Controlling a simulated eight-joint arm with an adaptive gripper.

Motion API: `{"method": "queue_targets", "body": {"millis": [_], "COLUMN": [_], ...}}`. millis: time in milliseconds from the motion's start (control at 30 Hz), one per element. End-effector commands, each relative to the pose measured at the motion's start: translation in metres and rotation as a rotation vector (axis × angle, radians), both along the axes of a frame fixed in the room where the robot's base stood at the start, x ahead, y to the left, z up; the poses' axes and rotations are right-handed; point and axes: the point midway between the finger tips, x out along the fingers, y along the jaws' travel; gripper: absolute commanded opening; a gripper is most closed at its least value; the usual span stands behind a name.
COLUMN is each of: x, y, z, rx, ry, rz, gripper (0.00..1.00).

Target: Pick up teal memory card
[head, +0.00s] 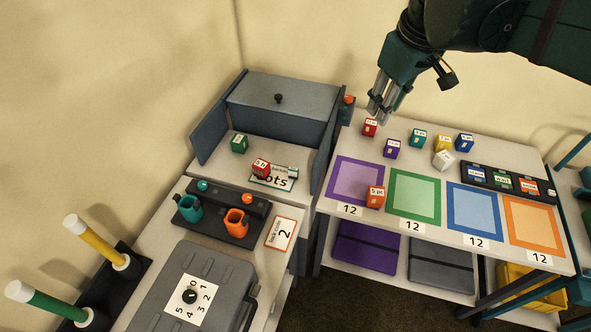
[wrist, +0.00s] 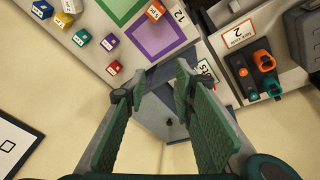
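A white card with a teal border and large dark print (head: 273,183) lies on the shelf of the grey cabinet; I take it for the teal memory card. A red cube (head: 261,168) covers part of it, and a small teal-and-white piece (head: 293,171) is at its upper right edge. Part of the card shows in the wrist view (wrist: 206,70), just beyond the right finger. My gripper (head: 379,108) is high at the back of the right table, right of the card and apart from it. In the wrist view my gripper (wrist: 160,82) is open and empty.
Small cubes, including a teal cube (head: 418,138), stand on the right table near coloured squares. A black tray (head: 505,181) holds labelled blocks. A grey drawer front (head: 282,105) and side walls border the shelf. An orange-bordered card (head: 281,234) lies in front.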

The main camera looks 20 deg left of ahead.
Motion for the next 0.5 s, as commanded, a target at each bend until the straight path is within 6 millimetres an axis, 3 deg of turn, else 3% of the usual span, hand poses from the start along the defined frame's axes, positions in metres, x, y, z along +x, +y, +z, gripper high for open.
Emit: {"method": "queue_targets", "body": {"millis": [500], "x": [0.044], "y": [0.109], "z": [-0.015], "rx": [-0.089], "ry": [0.098], "rz": [0.324], "gripper": [0.26]}}
